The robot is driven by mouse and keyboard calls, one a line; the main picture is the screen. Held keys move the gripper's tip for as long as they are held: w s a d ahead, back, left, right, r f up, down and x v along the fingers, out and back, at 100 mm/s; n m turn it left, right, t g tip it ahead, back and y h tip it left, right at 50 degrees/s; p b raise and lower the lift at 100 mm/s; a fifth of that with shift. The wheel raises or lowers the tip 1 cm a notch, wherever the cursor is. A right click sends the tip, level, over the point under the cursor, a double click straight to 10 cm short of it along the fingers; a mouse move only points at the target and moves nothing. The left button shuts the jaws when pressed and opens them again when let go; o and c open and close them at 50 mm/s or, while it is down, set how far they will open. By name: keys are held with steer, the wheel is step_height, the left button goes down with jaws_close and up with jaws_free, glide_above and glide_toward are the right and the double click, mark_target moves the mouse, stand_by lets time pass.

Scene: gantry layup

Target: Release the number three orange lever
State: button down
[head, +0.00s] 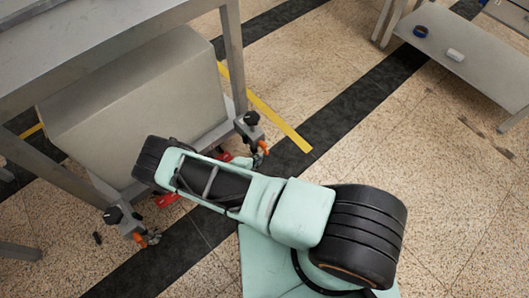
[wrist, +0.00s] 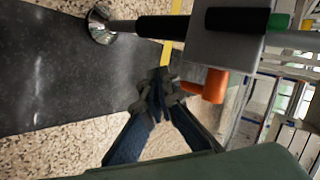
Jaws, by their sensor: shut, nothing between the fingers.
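An orange lever (wrist: 214,86) sticks out from a grey block (wrist: 228,48) in the wrist view. My gripper (wrist: 157,92) is shut and empty, its fingertips just left of the lever; I cannot tell whether they touch it. In the head view, one orange lever (head: 263,146) is at the foot of the table's far right leg, beside my arm. Another orange lever (head: 139,237) is at the near foot, at lower left. No number shows on either, so I cannot tell which is number three. My gripper is hidden in the head view.
A grey table (head: 105,45) stands over a large grey box (head: 135,95). Red parts (head: 167,200) lie low beside the box. A low shelf (head: 470,65) stands at the upper right.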

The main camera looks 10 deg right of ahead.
mark_target(265, 151)
steer(key=shift+w+d, duration=0.1)
steer(key=shift+d, duration=0.15)
steer(key=w+d+p, duration=0.1)
steer(key=w+d, duration=0.3)
steer(key=d, duration=0.1)
steer(key=shift+d+r, duration=0.15)
steer(key=shift+r, duration=0.15)
stand_by(4.8)
steer(key=shift+s, duration=0.1)
steer(key=shift+s+a+f, duration=0.15)
steer(key=shift+s+a, duration=0.2)
steer(key=shift+a, duration=0.4)
steer(key=shift+s+a+f+b, duration=0.1)
steer(key=shift+s+a+b, duration=0.15)
steer(key=shift+s+a, duration=0.45)
steer(key=shift+s+a+f+b, duration=0.1)
steer(key=shift+s+a+b, duration=0.25)
steer(key=shift+a, duration=0.55)
steer(key=shift+s+a+b, duration=0.15)
steer(key=shift+s+a, duration=0.55)
steer(key=shift+a, duration=0.1)
